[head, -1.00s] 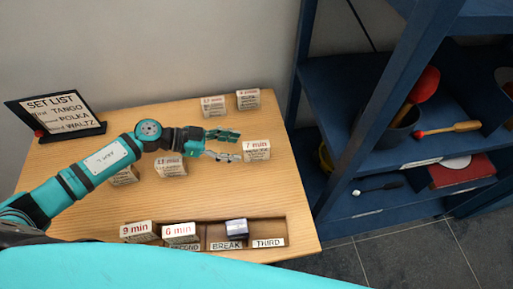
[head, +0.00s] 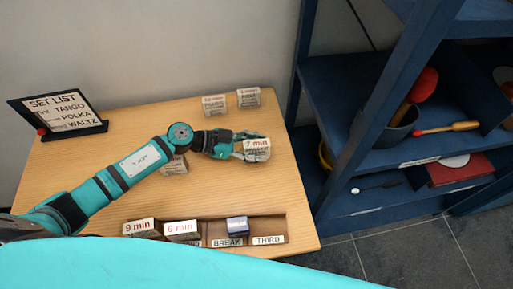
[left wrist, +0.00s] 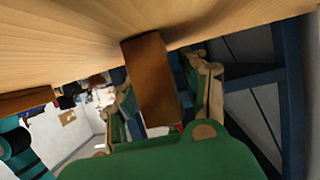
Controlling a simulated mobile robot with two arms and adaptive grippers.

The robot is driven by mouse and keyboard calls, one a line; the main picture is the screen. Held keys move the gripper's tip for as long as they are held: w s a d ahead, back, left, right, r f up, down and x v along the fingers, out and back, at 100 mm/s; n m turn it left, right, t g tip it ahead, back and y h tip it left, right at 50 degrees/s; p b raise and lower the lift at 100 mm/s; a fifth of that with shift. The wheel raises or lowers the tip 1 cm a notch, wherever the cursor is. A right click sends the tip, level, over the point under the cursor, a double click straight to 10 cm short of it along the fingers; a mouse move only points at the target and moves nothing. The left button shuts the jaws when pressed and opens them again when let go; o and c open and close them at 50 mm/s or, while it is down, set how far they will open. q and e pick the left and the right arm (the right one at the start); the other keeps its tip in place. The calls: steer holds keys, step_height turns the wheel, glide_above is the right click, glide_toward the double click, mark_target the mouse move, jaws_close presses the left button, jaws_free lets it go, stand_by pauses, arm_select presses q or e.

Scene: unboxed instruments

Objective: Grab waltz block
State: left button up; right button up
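A pale block marked "7 min" (head: 257,144) stands at the right side of the table; its smaller print is too small to read. My left gripper (head: 250,151) is at this block, with its fingers around it. In the left wrist view the block's brown wooden side (left wrist: 152,80) shows between the two fingers of the left gripper (left wrist: 162,92). Gaps seem to show between fingers and block, so the gripper looks open. A set list sign (head: 58,111) naming tango, polka and waltz stands at the back left. My right gripper is not in view.
Two blocks stand at the back, left (head: 214,104) and right (head: 248,97). Another block (head: 175,166) is partly behind my arm. A blue shelf (head: 345,130) stands right.

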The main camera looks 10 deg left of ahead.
arm_select(q)
jaws_close()
steer(key=shift+r, duration=0.1)
